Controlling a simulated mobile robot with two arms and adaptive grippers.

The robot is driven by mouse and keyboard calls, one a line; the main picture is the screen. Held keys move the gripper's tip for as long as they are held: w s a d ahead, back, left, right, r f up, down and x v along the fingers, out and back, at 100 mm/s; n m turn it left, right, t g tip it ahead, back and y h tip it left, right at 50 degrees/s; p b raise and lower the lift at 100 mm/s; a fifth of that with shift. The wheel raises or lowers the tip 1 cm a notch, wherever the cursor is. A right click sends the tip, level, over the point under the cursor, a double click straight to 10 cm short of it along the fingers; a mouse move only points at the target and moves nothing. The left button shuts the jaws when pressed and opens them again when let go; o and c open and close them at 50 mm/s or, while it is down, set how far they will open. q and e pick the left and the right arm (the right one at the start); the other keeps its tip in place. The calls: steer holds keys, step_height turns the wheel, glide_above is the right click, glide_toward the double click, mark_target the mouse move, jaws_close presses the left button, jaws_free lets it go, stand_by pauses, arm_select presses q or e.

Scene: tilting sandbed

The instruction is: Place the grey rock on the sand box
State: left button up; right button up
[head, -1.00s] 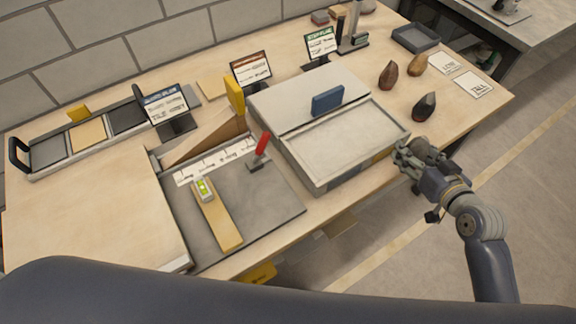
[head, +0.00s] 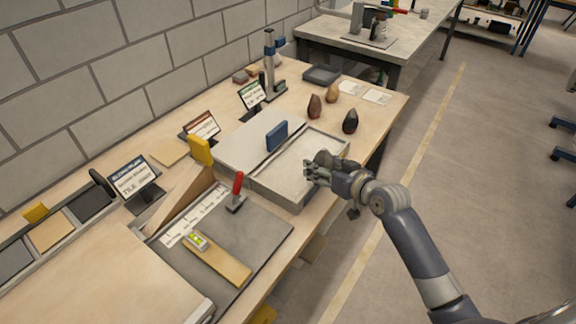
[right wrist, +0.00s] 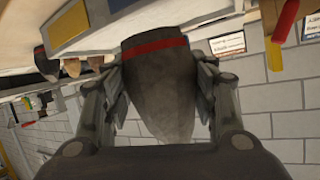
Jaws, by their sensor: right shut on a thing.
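The grey rock (right wrist: 160,100), with a red band around it, is held between the fingers of my right gripper (right wrist: 158,80) in the right wrist view. In the head view the right gripper (head: 317,170) is over the right-hand part of the sand box (head: 276,188), a pale shallow tray with a raised rim. The rock (head: 324,157) is small there and partly hidden by the fingers. I cannot tell whether it touches the sand. My left gripper is in neither view.
A blue block (head: 277,136) stands at the sand box's back edge. Dark (head: 350,121), brown (head: 314,107) and tan (head: 332,92) rocks stand beyond it. A red-handled clamp (head: 237,190) and a yellow-brown strip (head: 222,263) are on the grey board to the left. Open floor lies right.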

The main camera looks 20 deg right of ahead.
steer(key=w+a, duration=0.2)
steer(key=w+a+p, duration=0.1)
steer(key=w+a, duration=0.1)
steer(key=w, duration=0.1)
steer(key=w+a, duration=0.2)
steer(key=shift+w+a+f, duration=0.1)
steer(key=shift+w+f, duration=0.1)
steer(key=shift+w, duration=0.1)
steer(key=shift+w+a+f, duration=0.1)
steer(key=shift+w+a, duration=0.1)
steer(key=shift+w, duration=0.05)
steer(key=shift+f, duration=0.2)
step_height(320, 180, down, 3)
steer(key=shift+r+p, duration=0.1)
steer(key=shift+p, duration=0.35)
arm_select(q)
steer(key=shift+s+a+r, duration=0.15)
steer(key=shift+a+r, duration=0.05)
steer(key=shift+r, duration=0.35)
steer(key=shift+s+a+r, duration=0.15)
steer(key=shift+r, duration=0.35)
arm_select(e)
steer(key=shift+f, duration=0.2)
steer(key=shift+f, duration=0.2)
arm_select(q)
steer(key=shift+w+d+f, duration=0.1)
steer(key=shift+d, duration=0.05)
arm_select(e)
steer(key=o, duration=1.5)
